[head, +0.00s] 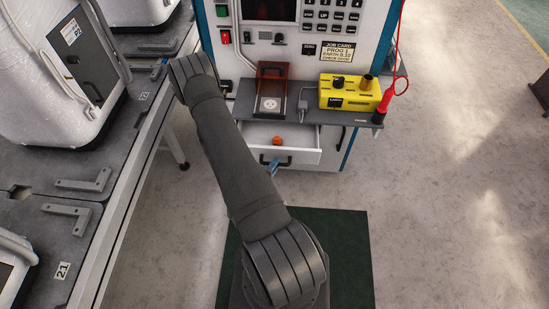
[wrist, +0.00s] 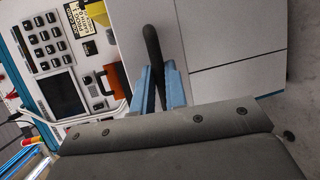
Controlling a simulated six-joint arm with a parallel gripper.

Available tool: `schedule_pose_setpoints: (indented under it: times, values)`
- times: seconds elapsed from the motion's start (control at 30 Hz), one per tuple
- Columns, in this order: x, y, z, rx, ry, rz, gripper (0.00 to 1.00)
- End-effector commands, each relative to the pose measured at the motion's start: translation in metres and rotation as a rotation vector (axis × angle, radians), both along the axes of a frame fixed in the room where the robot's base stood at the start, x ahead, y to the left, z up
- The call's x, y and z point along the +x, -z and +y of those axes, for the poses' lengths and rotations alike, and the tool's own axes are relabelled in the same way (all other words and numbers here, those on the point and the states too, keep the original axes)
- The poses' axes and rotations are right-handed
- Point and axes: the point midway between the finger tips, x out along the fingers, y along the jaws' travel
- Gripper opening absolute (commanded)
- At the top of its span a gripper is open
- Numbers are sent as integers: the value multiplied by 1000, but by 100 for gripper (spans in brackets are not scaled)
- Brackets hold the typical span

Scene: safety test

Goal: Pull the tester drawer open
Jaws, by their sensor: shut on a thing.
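The white tester drawer (head: 306,156) stands partly out below the grey shelf of the tester, and its inside shows in the head view. A small orange object (head: 303,141) lies in it. The drawer's dark handle (head: 285,164) is partly hidden by my arm and gripper. In the wrist view the black bar handle (wrist: 152,45) passes between the blue fingers of my gripper (wrist: 156,84). My gripper, also in the head view (head: 271,171), is shut on the handle in front of the drawer.
A yellow box (head: 345,95) with knobs and a red-handled probe (head: 385,100) are on the shelf (head: 345,118). A fixture with an orange cover (head: 271,85) stands beside them. A grey bench (head: 100,180) runs along the left.

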Motion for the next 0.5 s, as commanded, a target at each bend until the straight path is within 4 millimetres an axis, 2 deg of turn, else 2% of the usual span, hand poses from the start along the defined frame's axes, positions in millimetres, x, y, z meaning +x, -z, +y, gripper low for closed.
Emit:
schedule_pose_setpoints:
  times: [0.23,0.27,0.33,0.37,0.5]
  values:
    - [0,0,1,1,-2,1,0]
    - [0,0,1,1,-2,1,16]
    - [0,0,0,1,-2,1,30]
    - [0,0,0,1,-2,1,34]
    - [0,0,0,1,-1,1,34]
